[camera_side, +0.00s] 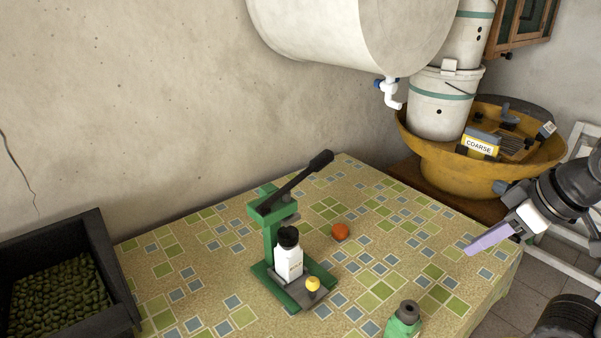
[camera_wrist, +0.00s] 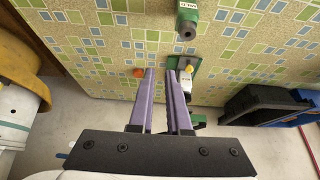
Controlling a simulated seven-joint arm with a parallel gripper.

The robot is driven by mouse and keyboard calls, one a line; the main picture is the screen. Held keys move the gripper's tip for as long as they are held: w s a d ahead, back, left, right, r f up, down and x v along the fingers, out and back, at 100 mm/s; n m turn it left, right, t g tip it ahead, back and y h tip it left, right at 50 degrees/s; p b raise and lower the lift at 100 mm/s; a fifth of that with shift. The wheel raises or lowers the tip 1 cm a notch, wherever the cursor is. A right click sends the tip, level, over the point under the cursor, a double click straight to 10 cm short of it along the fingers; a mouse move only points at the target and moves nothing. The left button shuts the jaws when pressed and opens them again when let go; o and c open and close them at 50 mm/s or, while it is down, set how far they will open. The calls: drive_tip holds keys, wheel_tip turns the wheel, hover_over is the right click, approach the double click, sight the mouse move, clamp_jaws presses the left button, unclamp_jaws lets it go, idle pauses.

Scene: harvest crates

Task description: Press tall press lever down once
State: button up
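The green press (camera_side: 268,240) stands upright on the tiled table in the side view. Its black lever (camera_side: 299,184) slants up to the right, with a thick grip at its raised end. A white bottle with a dark top (camera_side: 288,262) stands on the press base. My gripper (camera_side: 470,249) is well to the right of the lever, apart from it, with purple fingers. In the wrist view, the fingers of my gripper (camera_wrist: 161,71) are apart with nothing between them. There the press (camera_wrist: 198,121) is partly covered by the right finger, and the lever cannot be made out.
A small yellow object (camera_side: 313,284) is at the press base. An orange ball (camera_side: 341,232) and a green bottle (camera_side: 404,322) are on the table (camera_side: 205,262). A dark crate (camera_side: 104,262) of green produce is at left, a yellow basin (camera_side: 440,170) at back right. Table between lever and gripper is largely clear.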

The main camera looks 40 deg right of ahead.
clamp_jaws()
idle(1.3)
drive_tip(key=w+r+n+t+h, duration=0.1)
drive_tip(key=w+r+n+t, duration=0.3)
drive_tip(key=w+r+n, duration=0.9)
drive_tip(key=w+a, duration=0.3)
drive_tip(key=w, duration=0.7)
drive_tip(key=w+a+r, duration=0.1)
drive_tip(key=w+a, duration=0.2)
drive_tip(key=w, duration=0.7)
drive_tip(key=shift+w+a+g, duration=0.25)
drive_tip(key=shift+w+g, duration=0.05)
